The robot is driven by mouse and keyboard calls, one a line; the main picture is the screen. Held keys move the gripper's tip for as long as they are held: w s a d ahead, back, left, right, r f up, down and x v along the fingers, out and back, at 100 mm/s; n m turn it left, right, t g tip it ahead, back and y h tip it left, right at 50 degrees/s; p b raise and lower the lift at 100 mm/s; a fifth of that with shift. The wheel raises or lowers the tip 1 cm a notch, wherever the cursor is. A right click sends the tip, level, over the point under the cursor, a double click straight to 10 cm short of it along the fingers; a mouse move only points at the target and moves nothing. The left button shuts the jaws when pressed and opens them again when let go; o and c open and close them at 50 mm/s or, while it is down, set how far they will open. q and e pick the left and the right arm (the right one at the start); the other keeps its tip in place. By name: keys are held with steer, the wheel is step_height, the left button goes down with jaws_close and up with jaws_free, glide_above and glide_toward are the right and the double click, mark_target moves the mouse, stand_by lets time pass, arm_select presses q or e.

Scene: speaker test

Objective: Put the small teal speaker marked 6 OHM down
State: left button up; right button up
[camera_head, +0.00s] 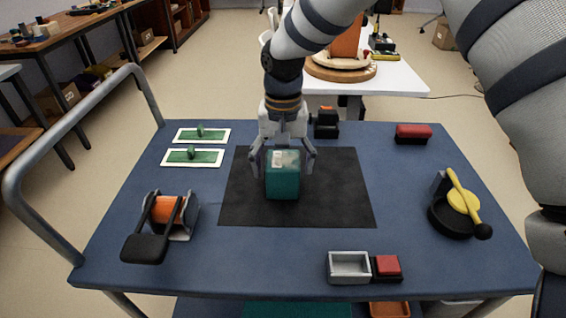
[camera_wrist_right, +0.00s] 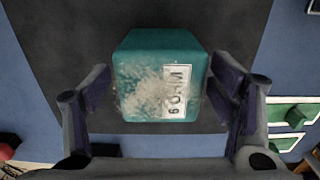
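The small teal speaker (camera_head: 283,186) is a box with a pale, worn top and a white label. In the right wrist view the speaker (camera_wrist_right: 145,85) shows its label reading 6 OHM. My right gripper (camera_head: 283,168) points down over it, one finger along each side. In the wrist view the dark pads of the right gripper (camera_wrist_right: 160,92) reach both sides of the speaker and appear to press on it. The speaker is upright over the black mat (camera_head: 340,205); its underside is hidden, so I cannot tell whether it touches the mat. My left gripper is not in view.
The mat lies on a blue cart top (camera_head: 220,260). Around it are two green boards (camera_head: 192,156), an orange spool (camera_head: 168,210), a grey tray (camera_head: 349,266) beside a red block (camera_head: 388,265), a yellow-levered device (camera_head: 462,202) and a red-and-black block (camera_head: 413,133). The mat around the speaker is clear.

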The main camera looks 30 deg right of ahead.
steer(key=shift+r, duration=0.1)
step_height(320, 180, up, 12)
steer(key=shift+p, duration=0.35)
stand_by(0.4)
